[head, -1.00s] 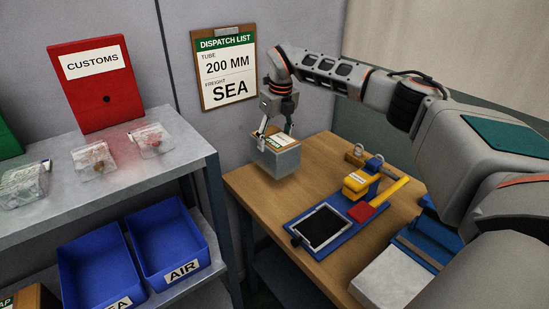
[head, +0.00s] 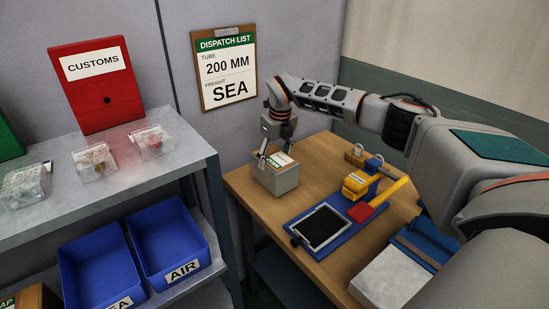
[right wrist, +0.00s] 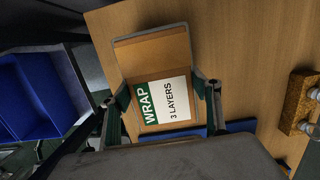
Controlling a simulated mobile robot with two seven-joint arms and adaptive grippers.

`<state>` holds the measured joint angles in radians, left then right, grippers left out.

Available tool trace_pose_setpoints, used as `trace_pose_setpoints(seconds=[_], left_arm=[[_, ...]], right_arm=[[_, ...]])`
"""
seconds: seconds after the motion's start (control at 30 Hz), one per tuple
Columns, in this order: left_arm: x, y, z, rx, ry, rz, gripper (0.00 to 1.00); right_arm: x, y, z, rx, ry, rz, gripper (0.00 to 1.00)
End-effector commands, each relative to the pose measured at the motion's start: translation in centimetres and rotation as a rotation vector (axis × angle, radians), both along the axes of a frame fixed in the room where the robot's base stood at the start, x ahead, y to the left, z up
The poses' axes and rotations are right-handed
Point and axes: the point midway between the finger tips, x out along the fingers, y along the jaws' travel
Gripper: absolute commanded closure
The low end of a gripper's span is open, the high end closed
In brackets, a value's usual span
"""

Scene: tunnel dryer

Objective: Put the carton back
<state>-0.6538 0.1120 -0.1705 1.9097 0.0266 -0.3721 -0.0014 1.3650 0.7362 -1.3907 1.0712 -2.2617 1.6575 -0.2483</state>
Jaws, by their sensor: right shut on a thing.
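The carton (head: 273,185) is a small grey open-topped box at the back left corner of the wooden table (head: 325,170). It appears upright and at tabletop level. In the right wrist view, the carton (right wrist: 152,55) has a brown inside and a card (right wrist: 163,101) reading "WRAP 3 LAYERS". My right gripper (head: 276,160) comes down from above, with one finger on each side of the carton, shut on it. Its fingers (right wrist: 166,97) also flank the carton in the right wrist view. My left gripper is not in view.
A blue fixture (head: 335,215) with a black pad, yellow block and red-and-yellow lever stands right of the carton. A grey shelf (head: 130,190) at left holds clear boxes, with blue bins (head: 172,240) below. A dispatch list (head: 224,70) reading 200 MM, SEA hangs behind.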

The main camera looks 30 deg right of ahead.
Motion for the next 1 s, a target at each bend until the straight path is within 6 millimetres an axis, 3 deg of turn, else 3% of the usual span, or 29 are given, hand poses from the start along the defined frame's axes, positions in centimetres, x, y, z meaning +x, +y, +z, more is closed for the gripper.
trace_pose_setpoints(seconds=[0.1,0.13,0.2,0.63,1.0], left_arm=[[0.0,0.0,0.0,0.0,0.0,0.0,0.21],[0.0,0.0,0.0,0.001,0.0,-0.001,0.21],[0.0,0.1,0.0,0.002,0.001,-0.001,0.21],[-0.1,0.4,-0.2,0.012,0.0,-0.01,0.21],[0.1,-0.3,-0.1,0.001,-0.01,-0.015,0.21]], right_arm=[[0.1,0.0,-0.1,0.001,-0.003,0.0,0.94],[0.0,0.0,-0.2,0.0,0.001,0.0,0.33],[0.0,0.0,-0.2,0.0,0.001,0.0,0.21],[0.0,0.0,0.5,0.0,-0.001,0.001,0.21],[-1.0,-0.1,7.3,-0.001,-0.003,0.001,0.21]])
